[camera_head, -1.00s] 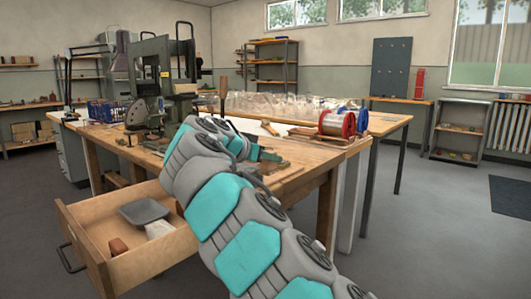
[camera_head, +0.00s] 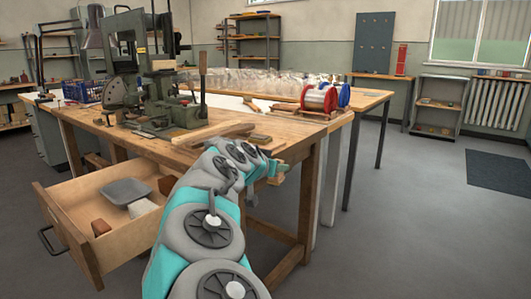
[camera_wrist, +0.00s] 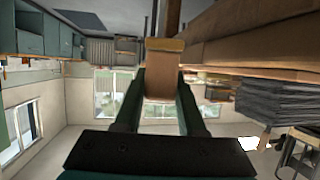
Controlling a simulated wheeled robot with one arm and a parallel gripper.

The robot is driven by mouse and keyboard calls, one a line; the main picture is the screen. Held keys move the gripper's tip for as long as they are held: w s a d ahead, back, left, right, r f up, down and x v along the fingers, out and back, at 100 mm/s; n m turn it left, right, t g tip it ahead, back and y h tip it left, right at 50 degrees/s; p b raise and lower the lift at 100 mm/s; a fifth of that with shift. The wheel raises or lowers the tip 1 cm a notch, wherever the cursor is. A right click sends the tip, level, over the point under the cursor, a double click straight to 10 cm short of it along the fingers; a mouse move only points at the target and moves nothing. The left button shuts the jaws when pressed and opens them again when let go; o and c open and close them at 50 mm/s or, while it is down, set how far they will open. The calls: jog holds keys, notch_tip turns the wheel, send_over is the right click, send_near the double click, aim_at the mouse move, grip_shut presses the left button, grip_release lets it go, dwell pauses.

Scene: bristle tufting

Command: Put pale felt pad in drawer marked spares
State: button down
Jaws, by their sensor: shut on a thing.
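My gripper (camera_head: 279,172) is off the front edge of the workbench, to the right of the open drawer. In the wrist view my gripper (camera_wrist: 160,92) is shut on a tan, block-like piece (camera_wrist: 159,84) between its two dark green fingers. I cannot tell whether this piece is the pale felt pad. The open wooden drawer (camera_head: 112,252) is at the lower left, under the bench. It holds a grey scoop-like tray (camera_head: 127,191), brown blocks (camera_head: 101,228) and a whitish piece (camera_head: 143,208) partly under the tray. No drawer marking is readable.
The wooden workbench (camera_head: 290,146) bears a green machine (camera_head: 130,60), a brown hand tool (camera_head: 225,133), clear bags (camera_head: 260,82) and red and blue wire spools (camera_head: 320,98). My arm hides part of the drawer's right side.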

jog(key=s+d+f+n+t+y, duration=0.1)
jog(key=s+d+f+n+y, duration=0.1)
jog(key=d+f, duration=0.8)
notch_tip(320, 180, down, 4)
jog(key=shift+s+r, duration=0.1)
jog(key=shift+s, duration=0.3)
jog(key=shift+s+d, duration=0.1)
